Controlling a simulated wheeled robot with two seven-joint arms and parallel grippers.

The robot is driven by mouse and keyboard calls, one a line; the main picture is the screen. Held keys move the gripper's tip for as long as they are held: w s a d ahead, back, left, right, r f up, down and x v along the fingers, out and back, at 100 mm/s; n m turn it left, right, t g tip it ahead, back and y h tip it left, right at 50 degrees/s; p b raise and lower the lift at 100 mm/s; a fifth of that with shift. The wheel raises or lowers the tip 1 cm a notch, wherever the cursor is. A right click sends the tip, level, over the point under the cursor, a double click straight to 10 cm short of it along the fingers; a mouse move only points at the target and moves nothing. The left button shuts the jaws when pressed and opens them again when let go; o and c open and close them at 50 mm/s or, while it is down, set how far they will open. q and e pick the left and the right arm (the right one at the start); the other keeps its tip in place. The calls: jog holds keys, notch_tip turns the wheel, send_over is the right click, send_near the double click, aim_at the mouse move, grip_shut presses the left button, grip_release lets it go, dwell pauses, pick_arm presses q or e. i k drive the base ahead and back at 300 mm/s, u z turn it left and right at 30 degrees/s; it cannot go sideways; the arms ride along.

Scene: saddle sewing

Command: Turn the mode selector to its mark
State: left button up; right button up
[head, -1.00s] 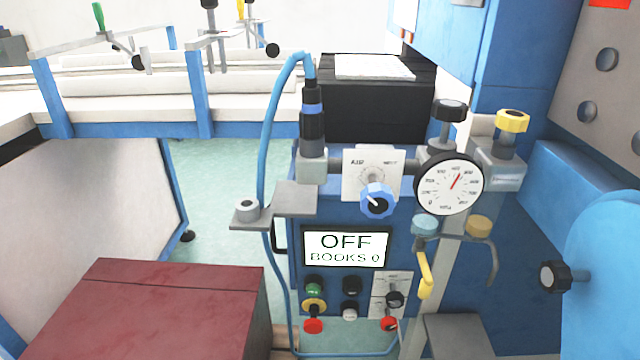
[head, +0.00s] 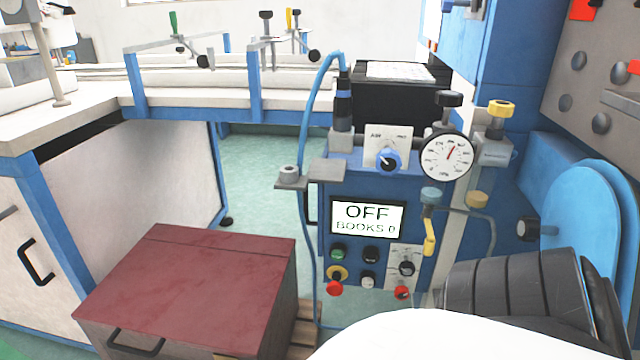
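The blue control panel (head: 318,262) stands right of centre in the head view. A blue knob (head: 388,160) with a white pointer line sits under a white plate (head: 386,140) with small lettering at its top. A black knob (head: 406,268) sits on a lower white plate (head: 404,252). The labels are too small to tell which knob is the mode selector. The display (head: 367,218) reads OFF and BOOKS 0. My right arm (head: 500,310) enters at the lower right, in front of the machine. Neither gripper shows in the view.
A round gauge (head: 446,156) and a yellow lever (head: 430,236) are right of the knobs. Green, yellow and red buttons are on the lower panel. A maroon-topped box (head: 190,280) stands at lower left. Green floor (head: 262,180) is open behind it.

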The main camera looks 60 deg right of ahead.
aim_at(407, 268)
jog(key=u, duration=0.95)
jog(key=i, duration=0.35)
jog(key=z, duration=3.7)
jog(key=i, duration=0.5)
jog(key=z, duration=0.1)
jog(key=k, duration=1.1)
jog(key=u, duration=0.95)
jog(key=i, duration=0.5)
